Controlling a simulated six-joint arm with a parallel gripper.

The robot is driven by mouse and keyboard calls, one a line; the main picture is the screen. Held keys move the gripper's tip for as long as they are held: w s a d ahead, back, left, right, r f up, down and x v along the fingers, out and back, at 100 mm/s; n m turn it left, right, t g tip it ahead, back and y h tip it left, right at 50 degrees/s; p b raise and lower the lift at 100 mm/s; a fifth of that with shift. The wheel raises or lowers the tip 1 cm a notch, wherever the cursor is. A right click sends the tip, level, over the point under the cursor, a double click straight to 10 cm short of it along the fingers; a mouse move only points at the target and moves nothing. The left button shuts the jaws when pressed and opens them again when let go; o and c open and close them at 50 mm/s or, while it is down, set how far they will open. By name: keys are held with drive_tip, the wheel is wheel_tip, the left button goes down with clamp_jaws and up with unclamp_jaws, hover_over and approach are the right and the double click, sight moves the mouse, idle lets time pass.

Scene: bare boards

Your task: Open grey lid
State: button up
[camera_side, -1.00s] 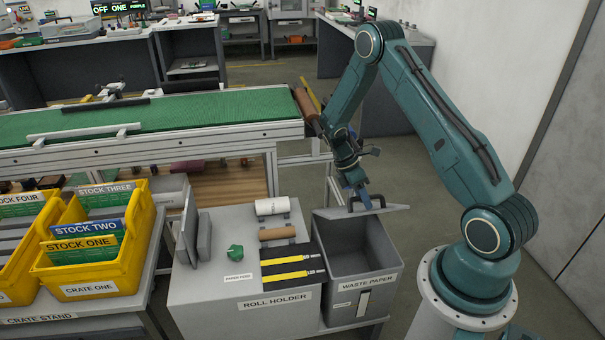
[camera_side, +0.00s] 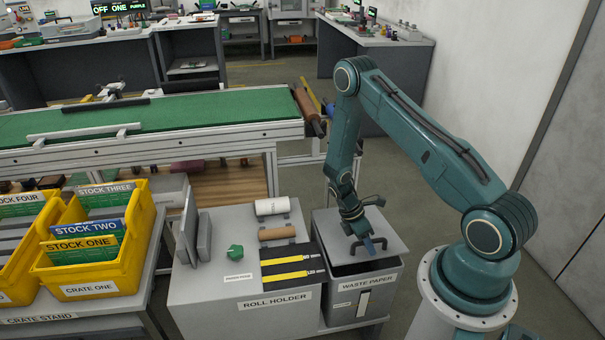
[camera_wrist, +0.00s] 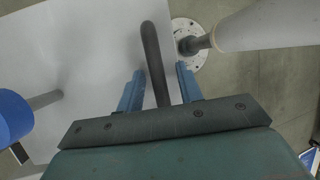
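The grey lid (camera_side: 388,232) lies low over the grey waste paper bin (camera_side: 345,312) in the side view, its front edge slightly above the bin's rim with a dark gap there. Its flat panel also fills the upper left of the wrist view (camera_wrist: 85,60). My gripper (camera_side: 366,243) is at the lid's dark bar handle (camera_wrist: 152,55). In the wrist view my two blue fingers (camera_wrist: 159,70) stand apart, one on each side of the handle, with a visible gap on both sides. Most of the bin's inside is hidden under the lid.
The roll holder (camera_side: 225,295) stands directly left of the bin, with a white roll (camera_side: 272,206), a brown roll (camera_side: 277,233) and a green lump (camera_side: 235,252) on it. Yellow crates (camera_side: 95,275) stand further left. A green conveyor (camera_side: 180,112) runs behind.

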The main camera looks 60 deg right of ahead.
drive_tip(key=shift+s+a+f+t+h, duration=0.15)
drive_tip(key=shift+f+t+h, duration=0.1)
drive_tip(key=shift+f, duration=0.35)
drive_tip(key=shift+s+a+f+t+h, duration=0.15)
drive_tip(key=shift+f+t, duration=0.1)
drive_tip(key=shift+f, duration=0.35)
drive_tip(key=shift+w+r, duration=0.25)
drive_tip(key=shift+r, duration=0.1)
drive_tip(key=w+a+r+m, duration=0.1)
drive_tip(key=w+r, duration=0.2)
drive_tip(key=r, duration=0.5)
drive_tip(key=w+a+r, duration=0.2)
drive_tip(key=w+r, duration=0.1)
drive_tip(key=r, duration=0.5)
drive_tip(key=a+r+m+t, duration=0.2)
drive_tip(key=a+r, duration=0.1)
drive_tip(key=r, duration=0.7)
drive_tip(key=s+a+r+m+t, duration=0.1)
drive_tip(key=a+r+m+t, duration=0.1)
drive_tip(key=r, duration=0.8)
drive_tip(key=shift+s+a+r+m+t+y, duration=0.2)
drive_tip(key=shift+a+r+m+t+y, duration=0.15)
drive_tip(key=shift+a+t, duration=0.7)
drive_tip(key=shift+a+g, duration=0.25)
